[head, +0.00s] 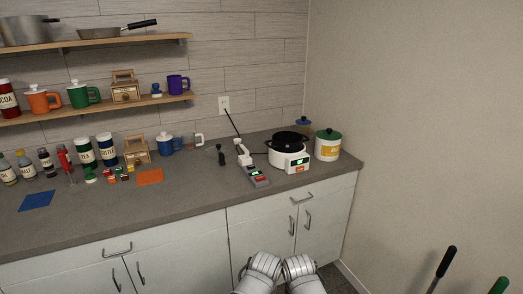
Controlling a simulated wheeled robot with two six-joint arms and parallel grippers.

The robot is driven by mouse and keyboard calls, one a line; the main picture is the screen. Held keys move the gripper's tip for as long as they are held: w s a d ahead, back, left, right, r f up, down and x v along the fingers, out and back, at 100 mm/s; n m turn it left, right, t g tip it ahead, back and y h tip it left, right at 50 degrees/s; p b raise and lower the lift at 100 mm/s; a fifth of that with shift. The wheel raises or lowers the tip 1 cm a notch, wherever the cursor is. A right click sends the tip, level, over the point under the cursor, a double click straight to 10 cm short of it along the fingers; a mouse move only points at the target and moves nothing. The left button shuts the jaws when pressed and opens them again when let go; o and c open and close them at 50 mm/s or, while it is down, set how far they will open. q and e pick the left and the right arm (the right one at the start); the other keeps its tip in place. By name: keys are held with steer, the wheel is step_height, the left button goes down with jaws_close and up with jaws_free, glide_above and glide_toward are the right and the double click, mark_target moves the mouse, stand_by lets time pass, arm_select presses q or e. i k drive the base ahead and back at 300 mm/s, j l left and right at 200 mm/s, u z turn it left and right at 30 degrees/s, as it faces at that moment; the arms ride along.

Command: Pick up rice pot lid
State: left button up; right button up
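No separate loose pot lid stands out. Two white arm parts of mine show at the bottom middle, in front of the lower cabinets and well short of the pot. The fingers of my left and right grippers are not visible.
Jars and mugs crowd the counter's left half. The front counter strip (205,195) is clear.

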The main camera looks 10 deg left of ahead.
mark_target(212, 152)
steer(key=i, duration=1.2)
steer(key=l+z, duration=0.05)
steer(key=l, duration=0.05)
